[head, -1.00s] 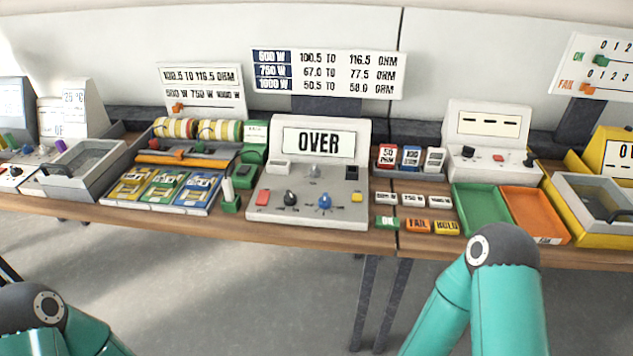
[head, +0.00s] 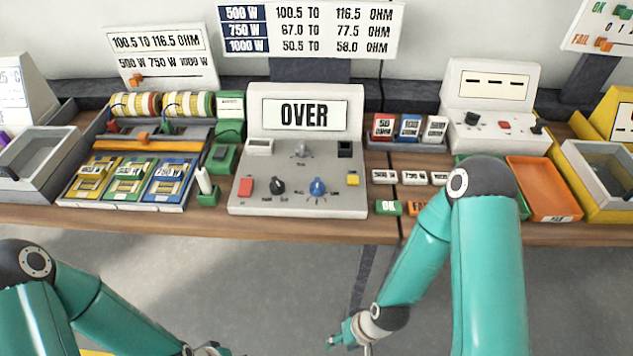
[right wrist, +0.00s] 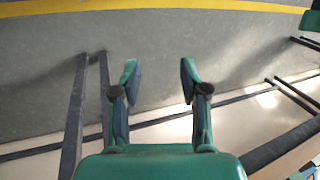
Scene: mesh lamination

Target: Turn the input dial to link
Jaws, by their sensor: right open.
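The meter unit (head: 300,170) stands mid-bench, its display reading OVER. Its sloped face carries a black dial (head: 278,186) at left, a blue dial (head: 317,187) right of it and a grey dial (head: 302,150) higher up. Their small labels are unreadable, so I cannot tell which is the input dial or where it points. My right gripper (head: 345,342) is low in front of the bench, apart from the meter. In the right wrist view it (right wrist: 157,78) is open and empty above the floor. Only a sliver of my left gripper area shows at the bottom edge.
The meter also has a red button (head: 246,187) and a yellow button (head: 352,179). A green probe holder (head: 208,194) stands close at its left, small tags (head: 388,208) at its right. The bench front edge (head: 290,230) lies between my arms and the meter.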

